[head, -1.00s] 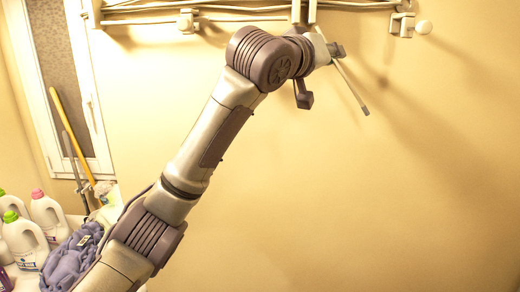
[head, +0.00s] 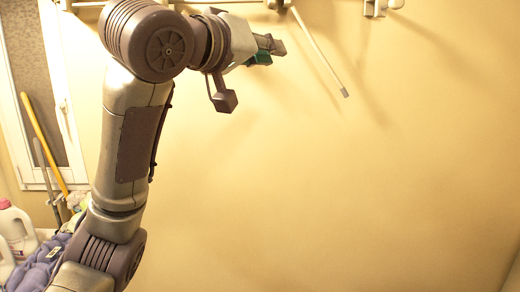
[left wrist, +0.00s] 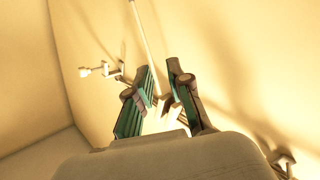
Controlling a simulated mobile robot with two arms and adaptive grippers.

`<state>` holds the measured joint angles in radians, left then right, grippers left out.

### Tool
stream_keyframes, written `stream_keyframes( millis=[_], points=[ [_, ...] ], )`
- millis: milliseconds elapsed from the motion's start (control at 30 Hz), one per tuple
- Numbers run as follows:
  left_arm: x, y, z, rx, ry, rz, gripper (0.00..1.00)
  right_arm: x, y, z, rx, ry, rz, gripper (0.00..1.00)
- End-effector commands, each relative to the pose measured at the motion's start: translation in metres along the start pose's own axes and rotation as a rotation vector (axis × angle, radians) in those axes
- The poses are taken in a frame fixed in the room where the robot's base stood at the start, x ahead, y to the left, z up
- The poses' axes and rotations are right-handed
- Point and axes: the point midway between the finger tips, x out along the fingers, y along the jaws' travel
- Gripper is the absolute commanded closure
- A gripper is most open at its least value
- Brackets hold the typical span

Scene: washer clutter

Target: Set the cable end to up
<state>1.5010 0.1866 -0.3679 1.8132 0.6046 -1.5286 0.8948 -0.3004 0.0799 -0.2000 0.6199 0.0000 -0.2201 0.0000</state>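The cable end shows in the head view as a thin pale rod (head: 318,50) with a grey tip (head: 345,93). It hangs from the wall fixture and slants down to the right. My left gripper (head: 275,48) is just left of the rod, with a visible gap in that view. In the left wrist view my left gripper (left wrist: 162,75) has its two green-padded fingers apart. The pale rod (left wrist: 144,35) runs from the top edge down toward the gap between them. I cannot tell whether it passes between the fingers or lies beyond them. My right gripper is not in view.
A wall rail (head: 235,4) with brackets (head: 375,7) runs along the top. A window (head: 50,90), a yellow-handled stick (head: 45,140) and a white bottle (head: 17,230) are at the left. The wall at the centre and right is bare.

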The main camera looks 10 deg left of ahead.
Motion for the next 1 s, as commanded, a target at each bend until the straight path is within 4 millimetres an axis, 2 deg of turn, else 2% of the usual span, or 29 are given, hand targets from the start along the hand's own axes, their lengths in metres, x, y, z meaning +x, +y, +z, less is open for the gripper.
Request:
stream_keyframes(
  millis=[300, 700, 1000],
  points=[
    [0.021, -0.043, 0.046, 0.008, -0.057, -0.048, 0.81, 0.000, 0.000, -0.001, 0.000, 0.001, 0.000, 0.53],
    [0.036, -0.091, 0.104, 0.021, -0.127, -0.105, 0.81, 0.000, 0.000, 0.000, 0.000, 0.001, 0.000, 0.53],
    [0.039, -0.108, 0.127, 0.028, -0.153, -0.126, 0.81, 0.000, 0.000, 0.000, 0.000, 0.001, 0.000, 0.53]
  ],
)
